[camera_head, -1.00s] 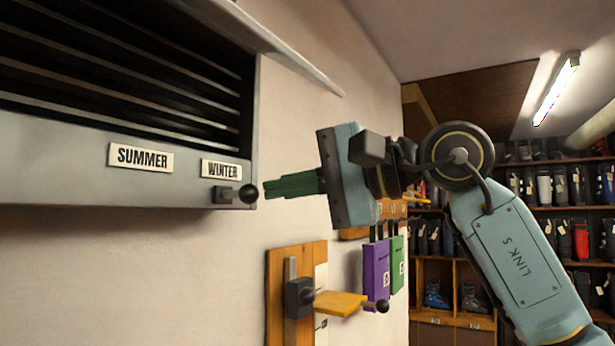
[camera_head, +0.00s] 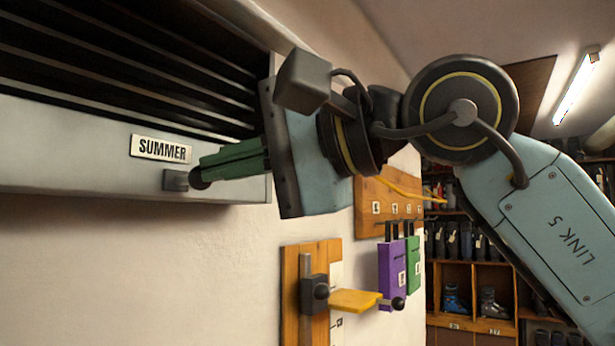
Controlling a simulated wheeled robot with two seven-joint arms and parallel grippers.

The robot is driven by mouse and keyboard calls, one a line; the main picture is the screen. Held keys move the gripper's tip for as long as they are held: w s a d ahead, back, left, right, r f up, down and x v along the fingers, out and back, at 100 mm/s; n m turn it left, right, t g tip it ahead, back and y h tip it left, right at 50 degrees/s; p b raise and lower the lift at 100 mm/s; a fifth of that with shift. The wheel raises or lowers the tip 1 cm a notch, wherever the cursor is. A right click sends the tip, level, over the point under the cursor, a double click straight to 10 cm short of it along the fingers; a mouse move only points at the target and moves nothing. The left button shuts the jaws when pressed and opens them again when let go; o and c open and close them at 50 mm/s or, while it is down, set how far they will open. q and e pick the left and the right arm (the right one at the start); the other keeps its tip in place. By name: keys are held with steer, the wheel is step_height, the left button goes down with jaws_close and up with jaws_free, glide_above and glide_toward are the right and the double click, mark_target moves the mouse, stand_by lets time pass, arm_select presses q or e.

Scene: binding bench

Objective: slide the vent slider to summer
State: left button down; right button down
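The vent slider, a grey block (camera_head: 175,181) with a black ball knob (camera_head: 199,178), sits on the vent's lower front strip, just below the right end of the SUMMER label (camera_head: 160,149). The WINTER label is hidden behind my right gripper. My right gripper (camera_head: 204,166) reaches in from the right, its green fingers lying together with no gap visible between them. Their tips are at the right side of the knob and appear to touch it; the knob shows beside them, not between them. My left gripper is not in view.
Dark vent slats (camera_head: 120,70) fill the upper left above the strip. The wall below the vent is clear.

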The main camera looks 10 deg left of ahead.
steer(key=shift+w+f, duration=0.1)
steer(key=shift+w, duration=0.15)
steer(key=shift+d, duration=0.1)
steer(key=w+b+v, duration=0.2)
steer(key=v, duration=1)
steer(key=shift+w+d+r, duration=0.15)
steer(key=shift+d+r, duration=0.1)
steer(key=shift+d, duration=0.4)
